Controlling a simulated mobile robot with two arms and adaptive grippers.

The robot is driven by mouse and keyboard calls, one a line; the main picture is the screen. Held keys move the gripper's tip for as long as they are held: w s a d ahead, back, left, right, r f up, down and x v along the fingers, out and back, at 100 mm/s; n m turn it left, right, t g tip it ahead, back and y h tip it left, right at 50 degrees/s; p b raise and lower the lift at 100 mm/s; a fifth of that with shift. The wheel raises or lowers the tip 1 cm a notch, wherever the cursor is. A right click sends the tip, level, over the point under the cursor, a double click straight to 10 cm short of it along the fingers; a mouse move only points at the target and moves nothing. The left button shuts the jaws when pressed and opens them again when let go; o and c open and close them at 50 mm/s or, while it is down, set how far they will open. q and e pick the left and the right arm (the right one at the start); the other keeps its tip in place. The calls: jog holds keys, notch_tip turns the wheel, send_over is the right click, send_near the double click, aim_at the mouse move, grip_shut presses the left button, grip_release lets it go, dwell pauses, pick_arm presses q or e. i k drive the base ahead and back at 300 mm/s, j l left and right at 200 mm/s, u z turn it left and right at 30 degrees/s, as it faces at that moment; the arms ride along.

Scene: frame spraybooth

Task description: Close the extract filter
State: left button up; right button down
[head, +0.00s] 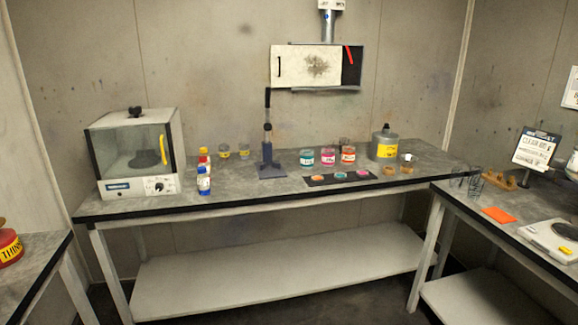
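The extract filter (295,66) is on the back wall above the long bench, below a round metal duct. It shows as a pale panel with a dark smudge and a small dark handle near its left edge. To the panel's right is a dark strip (351,72) with a red mark on it. The panel covers most of the frame's width and leaves this dark part uncovered. Neither of my grippers is in view.
The long bench (240,190) stands below the filter. It holds a glass-fronted cabinet (135,150), a blue stand (269,160), several jars and a grey metal can (384,143). Side benches stand left and right. Some dark floor shows in front.

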aim_at(291, 66)
jog(key=i+l, duration=0.15)
jog(key=i, duration=0.65)
jog(key=i+l, duration=0.15)
jog(key=i, duration=0.65)
jog(key=l+z, duration=0.05)
